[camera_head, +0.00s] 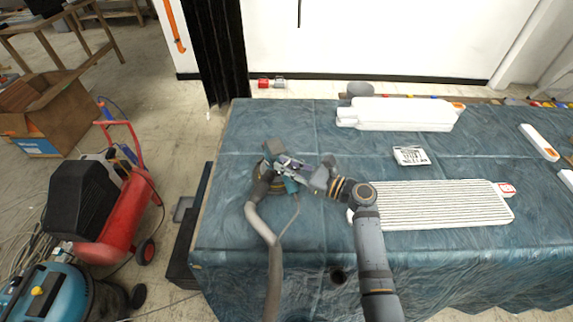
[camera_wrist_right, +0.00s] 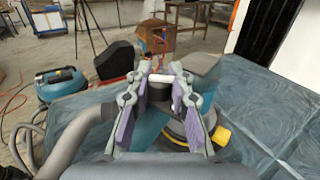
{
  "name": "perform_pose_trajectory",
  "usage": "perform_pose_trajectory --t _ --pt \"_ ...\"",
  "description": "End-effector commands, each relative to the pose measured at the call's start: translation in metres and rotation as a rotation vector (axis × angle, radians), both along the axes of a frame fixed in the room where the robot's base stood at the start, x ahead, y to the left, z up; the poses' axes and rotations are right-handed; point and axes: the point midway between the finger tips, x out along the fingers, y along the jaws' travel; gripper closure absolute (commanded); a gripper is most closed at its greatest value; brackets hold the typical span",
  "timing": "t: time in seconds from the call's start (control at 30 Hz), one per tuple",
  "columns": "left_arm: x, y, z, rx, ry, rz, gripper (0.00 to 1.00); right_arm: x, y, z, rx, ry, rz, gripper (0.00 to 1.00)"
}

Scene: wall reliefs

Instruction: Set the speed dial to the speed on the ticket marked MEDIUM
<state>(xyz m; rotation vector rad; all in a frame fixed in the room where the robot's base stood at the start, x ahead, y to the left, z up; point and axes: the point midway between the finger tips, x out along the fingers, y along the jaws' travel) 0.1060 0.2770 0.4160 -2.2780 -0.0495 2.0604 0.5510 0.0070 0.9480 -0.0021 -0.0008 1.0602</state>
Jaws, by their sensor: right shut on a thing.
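A teal and dark sander (camera_head: 270,183) with a thick grey hose lies near the table's left edge. It also shows in the right wrist view (camera_wrist_right: 150,128), below and between my fingers, with a yellow piece at its right. My right gripper (camera_head: 292,165) is over the sander; in the wrist view its purple-padded fingers (camera_wrist_right: 160,82) are shut on a small dark and white part at the sander's end. I cannot tell whether that part is the speed dial; no numbers are readable. A white printed card (camera_head: 411,155) lies mid-table; its words are too small to read. My left gripper is out of view.
On the blue-covered table (camera_head: 240,225) lie a slatted white panel (camera_head: 435,205) with a red-marked tag (camera_head: 506,189), a long white piece (camera_head: 400,114) behind, and a smaller white one (camera_head: 539,142) at right. A red and black compressor (camera_head: 108,215) stands on the floor left.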

Motion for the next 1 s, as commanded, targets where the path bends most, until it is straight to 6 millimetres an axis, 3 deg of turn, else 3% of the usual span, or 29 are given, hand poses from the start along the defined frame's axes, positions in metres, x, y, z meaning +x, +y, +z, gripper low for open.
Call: perform_pose_trajectory --t 0.47,1.0 --pt "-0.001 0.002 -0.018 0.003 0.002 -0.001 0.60 0.002 -0.001 -0.003 -0.002 -0.001 0.295 1.00" --pt "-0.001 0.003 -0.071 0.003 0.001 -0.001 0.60 0.001 0.000 -0.005 -0.003 -0.002 0.744 1.00"
